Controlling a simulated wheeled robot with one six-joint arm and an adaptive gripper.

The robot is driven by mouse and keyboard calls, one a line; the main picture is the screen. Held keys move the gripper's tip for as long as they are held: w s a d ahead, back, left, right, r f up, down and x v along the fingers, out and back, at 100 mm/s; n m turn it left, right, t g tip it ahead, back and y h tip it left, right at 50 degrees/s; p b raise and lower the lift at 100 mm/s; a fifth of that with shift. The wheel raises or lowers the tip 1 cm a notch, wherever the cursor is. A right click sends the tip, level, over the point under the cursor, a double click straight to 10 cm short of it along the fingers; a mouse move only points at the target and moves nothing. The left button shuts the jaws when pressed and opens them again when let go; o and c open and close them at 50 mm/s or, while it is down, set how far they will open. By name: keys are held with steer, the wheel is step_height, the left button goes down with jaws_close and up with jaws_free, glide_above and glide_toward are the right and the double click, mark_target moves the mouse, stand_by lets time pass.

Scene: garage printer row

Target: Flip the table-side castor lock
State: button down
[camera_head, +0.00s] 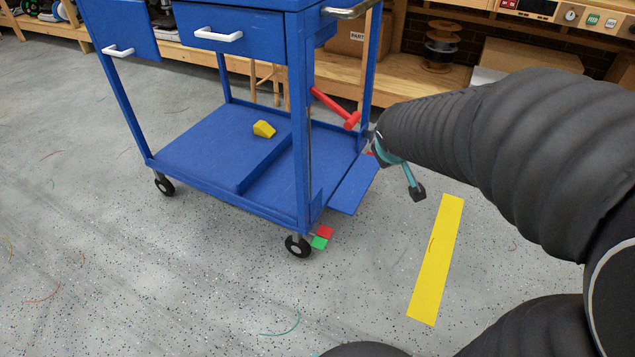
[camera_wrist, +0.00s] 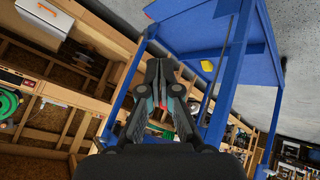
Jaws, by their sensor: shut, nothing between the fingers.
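A blue cart (camera_head: 215,150) stands on castors in the head view. At its near right castor (camera_head: 298,246) is a lock pedal with a red part and a green part (camera_head: 320,242). My gripper (camera_head: 413,186) is right of the cart, above and to the right of that pedal and apart from it. In the wrist view my gripper (camera_wrist: 160,72) has its two dark fingers together, with nothing held. The blue cart frame (camera_wrist: 228,70) fills much of the wrist view. I cannot make out the pedal there.
A red lever (camera_head: 335,105) sticks out of the cart's right side, and a blue flap (camera_head: 355,185) hangs below it. A yellow block (camera_head: 264,129) lies on the lower shelf. A wooden bench (camera_head: 440,85) stands behind. The floor around the yellow strip (camera_head: 435,260) is clear.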

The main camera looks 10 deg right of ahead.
steer(key=w+d+f+n+t+y+b, duration=0.1)
steer(key=w+f+n+y+b, duration=0.3)
steer(key=w+f, duration=1.15)
steer(key=s+a+f+n+g+y, duration=0.1)
steer(key=a+f+n+y, duration=0.1)
steer(key=f, duration=0.8)
steer(key=s+a+f+n+y, duration=0.1)
steer(key=a+f+n+y, duration=0.1)
steer(key=f, duration=0.9)
steer(key=shift+a+f+n+g+y, duration=0.15)
steer(key=shift+a+n+g+y, duration=0.25)
steer(key=shift+n, duration=0.1)
steer(key=shift+f, duration=0.1)
steer(key=b, duration=0.1)
glide_toward(323, 228)
steer(key=w+a, duration=0.2)
steer(key=a, duration=0.1)
steer(key=shift+a, duration=0.15)
steer(key=f, duration=0.1)
steer(key=w+f+b, duration=0.1)
steer(key=f, duration=0.1)
steer(key=shift+f, duration=0.1)
steer(key=shift+w+f, duration=0.15)
steer(key=shift+f, duration=0.35)
